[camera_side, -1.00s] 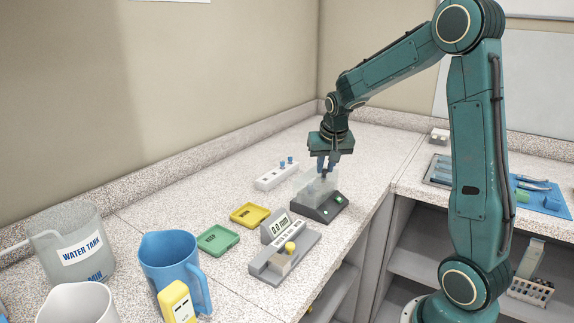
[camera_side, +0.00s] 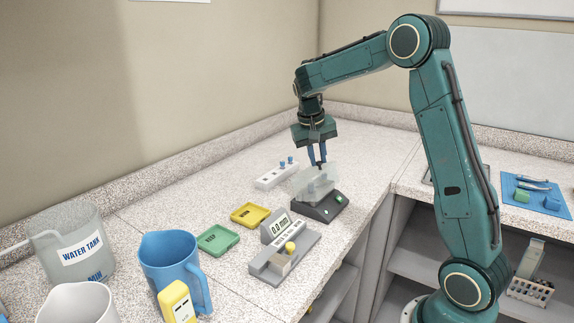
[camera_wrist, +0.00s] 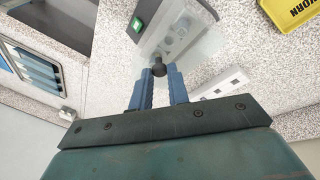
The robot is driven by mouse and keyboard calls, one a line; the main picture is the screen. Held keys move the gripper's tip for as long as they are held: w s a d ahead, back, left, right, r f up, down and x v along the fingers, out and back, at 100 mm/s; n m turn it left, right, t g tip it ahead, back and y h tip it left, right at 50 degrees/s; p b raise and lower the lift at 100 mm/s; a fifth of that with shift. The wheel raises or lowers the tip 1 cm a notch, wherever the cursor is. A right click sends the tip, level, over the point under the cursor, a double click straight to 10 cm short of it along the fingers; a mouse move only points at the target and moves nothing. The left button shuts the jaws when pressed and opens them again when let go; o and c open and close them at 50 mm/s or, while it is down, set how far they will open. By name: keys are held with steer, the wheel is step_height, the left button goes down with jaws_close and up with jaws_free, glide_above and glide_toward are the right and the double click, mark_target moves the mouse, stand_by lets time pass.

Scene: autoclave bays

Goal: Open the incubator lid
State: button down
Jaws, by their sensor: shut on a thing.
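The incubator has a dark base (camera_side: 325,211) with a green switch at its right, and a clear lid (camera_side: 310,184) above it. In the wrist view the clear lid (camera_wrist: 205,45) shows with several round pale things seen through it, beside the dark base (camera_wrist: 148,12). My gripper (camera_side: 318,162) points down over the incubator. Its blue fingers are shut on the lid's black knob (camera_wrist: 159,69). The lid looks tilted, with its knob side raised; how far it stands off the base is hard to tell.
A white rack (camera_side: 268,183) with blue-topped items stands behind and left of the incubator. A yellow tray (camera_side: 250,215), a green tray (camera_side: 217,240) and a gauge reading 0.0 mm (camera_side: 268,270) lie in front. The counter behind is clear.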

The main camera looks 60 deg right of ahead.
mark_target(306, 174)
steer(key=shift+w+a+r+g, duration=0.1)
steer(key=shift+w+r+g, duration=0.15)
steer(key=shift+w+g, duration=0.3)
steer(key=c, duration=1.3)
jaws_free()
steer(key=shift+c, duration=0.2)
steer(key=s+v, duration=0.1)
steer(key=v, duration=0.6)
steer(key=shift+w+r, duration=0.15)
steer(key=shift+w, duration=0.35)
steer(key=shift+a, duration=0.1)
